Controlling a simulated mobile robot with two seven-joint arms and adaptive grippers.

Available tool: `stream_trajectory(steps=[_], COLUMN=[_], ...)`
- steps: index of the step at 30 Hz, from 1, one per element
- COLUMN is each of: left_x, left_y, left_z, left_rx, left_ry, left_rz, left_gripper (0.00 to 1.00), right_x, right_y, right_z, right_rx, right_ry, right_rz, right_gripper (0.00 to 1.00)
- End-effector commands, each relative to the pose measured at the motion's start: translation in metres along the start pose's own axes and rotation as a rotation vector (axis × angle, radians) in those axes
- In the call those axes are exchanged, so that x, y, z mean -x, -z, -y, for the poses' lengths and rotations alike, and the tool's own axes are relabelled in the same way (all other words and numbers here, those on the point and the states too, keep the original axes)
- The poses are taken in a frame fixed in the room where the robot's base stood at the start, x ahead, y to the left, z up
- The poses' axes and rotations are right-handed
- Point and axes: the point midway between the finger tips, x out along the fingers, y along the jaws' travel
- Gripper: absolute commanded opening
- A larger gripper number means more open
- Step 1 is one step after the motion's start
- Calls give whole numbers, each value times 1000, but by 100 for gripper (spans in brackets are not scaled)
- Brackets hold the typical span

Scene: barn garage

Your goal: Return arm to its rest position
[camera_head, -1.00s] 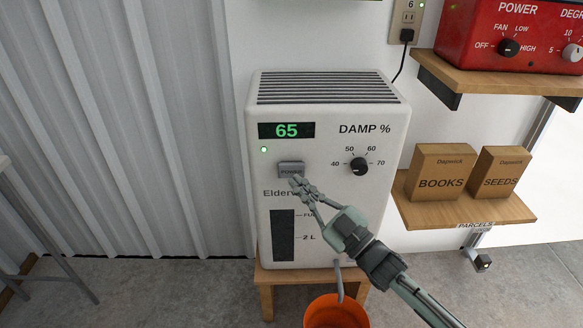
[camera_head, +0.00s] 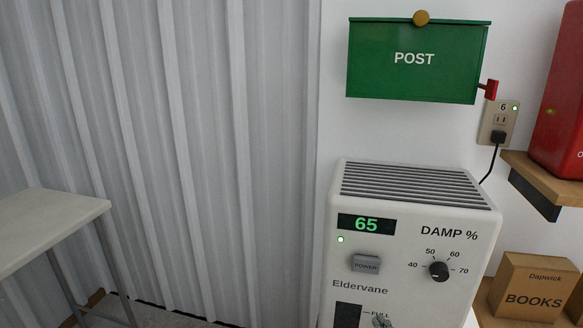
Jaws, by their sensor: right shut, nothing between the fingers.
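The display (camera_head: 366,224) reads 65 in green, and a small green light (camera_head: 340,239) is lit. My left gripper is not in view.
A green POST box (camera_head: 417,62) hangs on the wall above. A plug sits in an outlet (camera_head: 499,122) at the right. A shelf holds a BOOKS box (camera_head: 532,287), and a red heater (camera_head: 561,115) is above it. A pale table (camera_head: 45,228) stands at the left.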

Motion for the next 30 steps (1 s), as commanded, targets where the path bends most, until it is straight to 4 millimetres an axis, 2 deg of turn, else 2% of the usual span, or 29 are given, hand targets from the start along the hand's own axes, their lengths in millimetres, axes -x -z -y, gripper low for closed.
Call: stream_trajectory(steps=[1,3,5,6,9,12,15,18,30], left_x=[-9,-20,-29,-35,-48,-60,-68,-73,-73], left_y=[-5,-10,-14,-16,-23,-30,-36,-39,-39], left_z=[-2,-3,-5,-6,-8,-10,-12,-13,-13], left_rx=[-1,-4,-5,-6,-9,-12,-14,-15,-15], left_ry=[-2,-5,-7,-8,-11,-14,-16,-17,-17], left_rz=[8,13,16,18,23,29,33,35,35], left_gripper=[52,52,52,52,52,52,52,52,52], right_x=[9,27,48,64,112,161,201,228,228], right_y=[-39,-89,-129,-154,-207,-244,-265,-275,-275], right_z=[8,17,28,36,59,82,101,113,113], right_rx=[-32,-70,-101,-122,-174,-218,-250,-270,-270], right_ry=[-8,-15,-16,-15,-3,14,34,48,48], right_rz=[133,314,465,566,805,1012,1166,1264,1264], right_gripper=[0,0,0,0,0,0,0,0,0])
